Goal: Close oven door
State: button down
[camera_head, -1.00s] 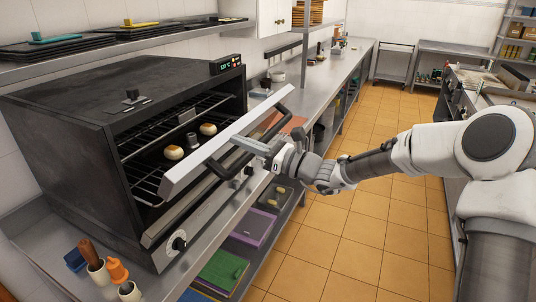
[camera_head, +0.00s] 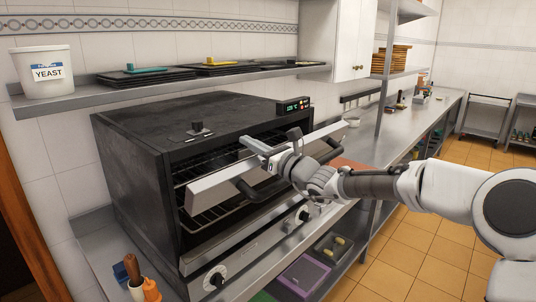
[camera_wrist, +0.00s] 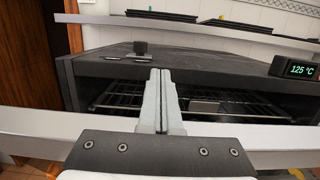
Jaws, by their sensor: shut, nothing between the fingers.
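The black oven (camera_head: 150,150) stands on a steel counter, its front facing right in the head view. Its door (camera_head: 215,198), a pale metal panel with a dark bar handle (camera_head: 262,190), is partly open and tilted out from the cavity. Wire racks (camera_head: 205,215) show behind it. My gripper (camera_head: 254,146) is shut and empty, at the door's upper edge; I cannot tell whether it touches. In the wrist view, the closed fingers (camera_wrist: 162,88) reach over the door panel (camera_wrist: 30,120) towards the oven opening (camera_wrist: 215,100).
A wall shelf (camera_head: 160,90) above the oven holds dark trays and a yeast tub (camera_head: 47,75). Orange-topped tools (camera_head: 145,287) stand at the counter's near left. A purple box (camera_head: 303,275) sits below the counter. The tiled floor (camera_head: 420,240) at right is clear.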

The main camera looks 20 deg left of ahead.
jog(key=shift+x, duration=1.2)
jog(key=shift+d, duration=0.15)
dwell(0.3)
